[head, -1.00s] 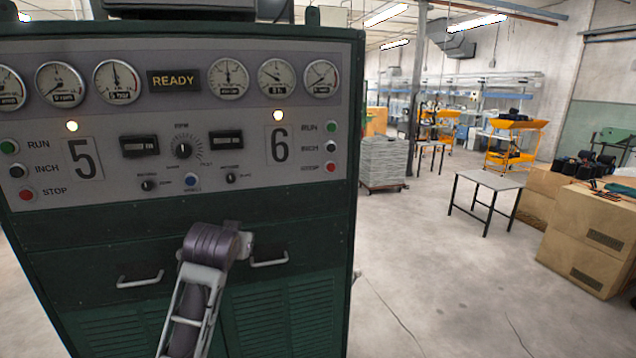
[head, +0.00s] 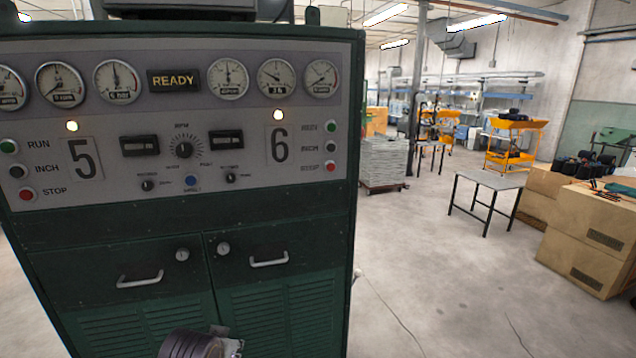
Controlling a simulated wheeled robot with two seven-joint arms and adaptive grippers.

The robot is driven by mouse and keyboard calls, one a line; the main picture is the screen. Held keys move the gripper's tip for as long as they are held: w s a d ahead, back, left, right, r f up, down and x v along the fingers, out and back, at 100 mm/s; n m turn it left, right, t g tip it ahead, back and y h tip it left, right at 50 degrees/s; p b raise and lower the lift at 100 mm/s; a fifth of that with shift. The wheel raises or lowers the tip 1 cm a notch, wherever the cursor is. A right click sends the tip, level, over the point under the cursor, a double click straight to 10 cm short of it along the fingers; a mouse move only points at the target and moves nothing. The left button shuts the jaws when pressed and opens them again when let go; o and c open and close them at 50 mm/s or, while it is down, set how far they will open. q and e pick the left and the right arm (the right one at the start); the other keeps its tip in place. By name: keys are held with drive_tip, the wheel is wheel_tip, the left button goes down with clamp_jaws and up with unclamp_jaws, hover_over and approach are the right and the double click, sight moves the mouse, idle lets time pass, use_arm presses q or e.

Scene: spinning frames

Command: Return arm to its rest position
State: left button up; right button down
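One of my arms shows at the bottom edge of the head view, only as a dark ribbed joint (head: 190,343) with a small light piece beside it. It is in front of the lower doors of the machine cabinet (head: 120,225). I cannot tell from this frame which arm it is. Neither gripper is in view. An amber lamp glows above each number.
The cabinet fills the left half, close in front, with two drawer-like handles (head: 140,280). To the right are open concrete floor (head: 430,270), a small table (head: 490,180), cardboard boxes (head: 590,240), a grey stack (head: 384,160) and yellow carts (head: 512,145).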

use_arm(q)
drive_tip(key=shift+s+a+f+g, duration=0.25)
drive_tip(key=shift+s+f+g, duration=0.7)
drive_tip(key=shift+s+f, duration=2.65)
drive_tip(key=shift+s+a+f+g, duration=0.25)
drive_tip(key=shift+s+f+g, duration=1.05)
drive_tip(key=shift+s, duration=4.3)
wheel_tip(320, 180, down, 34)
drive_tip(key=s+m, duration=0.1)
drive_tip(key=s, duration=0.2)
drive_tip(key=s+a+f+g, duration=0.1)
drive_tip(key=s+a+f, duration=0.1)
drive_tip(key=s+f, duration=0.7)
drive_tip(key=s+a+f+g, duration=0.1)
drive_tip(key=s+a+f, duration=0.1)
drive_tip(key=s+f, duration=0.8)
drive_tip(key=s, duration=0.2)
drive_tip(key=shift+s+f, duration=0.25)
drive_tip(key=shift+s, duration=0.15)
